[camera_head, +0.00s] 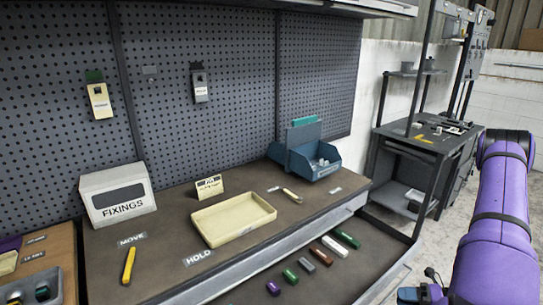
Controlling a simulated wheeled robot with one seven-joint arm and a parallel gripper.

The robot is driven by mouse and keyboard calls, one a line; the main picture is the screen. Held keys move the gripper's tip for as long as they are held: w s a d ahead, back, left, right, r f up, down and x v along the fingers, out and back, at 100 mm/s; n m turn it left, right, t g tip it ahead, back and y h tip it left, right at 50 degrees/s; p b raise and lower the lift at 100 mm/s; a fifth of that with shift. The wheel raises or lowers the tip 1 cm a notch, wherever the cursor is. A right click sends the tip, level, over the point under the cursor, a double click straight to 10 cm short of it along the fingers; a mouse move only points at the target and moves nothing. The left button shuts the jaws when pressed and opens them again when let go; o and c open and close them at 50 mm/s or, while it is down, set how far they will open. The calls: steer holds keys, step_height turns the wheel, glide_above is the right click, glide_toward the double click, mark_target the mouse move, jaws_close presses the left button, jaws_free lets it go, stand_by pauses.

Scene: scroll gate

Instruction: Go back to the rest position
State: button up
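My purple arm (497,225) stands at the right of the head view, bent at the elbow, with its lower part running out of the bottom edge. Small dark and bluish parts of what looks like my gripper (424,292) show at the bottom edge, right of the bench. Its fingertips cannot be made out, so I cannot see whether it is open or holds anything.
The bench (165,245) carries a FIXINGS box (117,195), a cream tray (234,218), a yellow marker-like piece (128,265) and a blue bin (305,155). An open drawer (345,270) holds several coloured pieces. A dark workstation (425,150) stands behind my arm.

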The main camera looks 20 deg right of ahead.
steer(key=w+a+r+n+g+h, duration=0.1)
steer(key=w+a+r+n+g, duration=0.25)
steer(key=r+n, duration=0.45)
steer(key=w+a+r+n+g+h, duration=0.15)
steer(key=a+r+n+g, duration=0.35)
steer(key=r, duration=0.6)
steer(key=w+a+r+n+g+h, duration=0.1)
steer(key=w+a+r+n+g, duration=0.15)
steer(key=r+n, duration=0.6)
steer(key=s+a+r+n+t+h, duration=0.3)
steer(key=s+a+r+n, duration=0.3)
steer(key=r+n, duration=0.4)
steer(key=s+a+r+n+t+h, duration=0.4)
steer(key=s+a+r+n+h, duration=0.2)
steer(key=r+n, duration=0.3)
step_height(320, 180, up, 3)
steer(key=shift+a+f+n, duration=0.2)
steer(key=shift+n, duration=0.15)
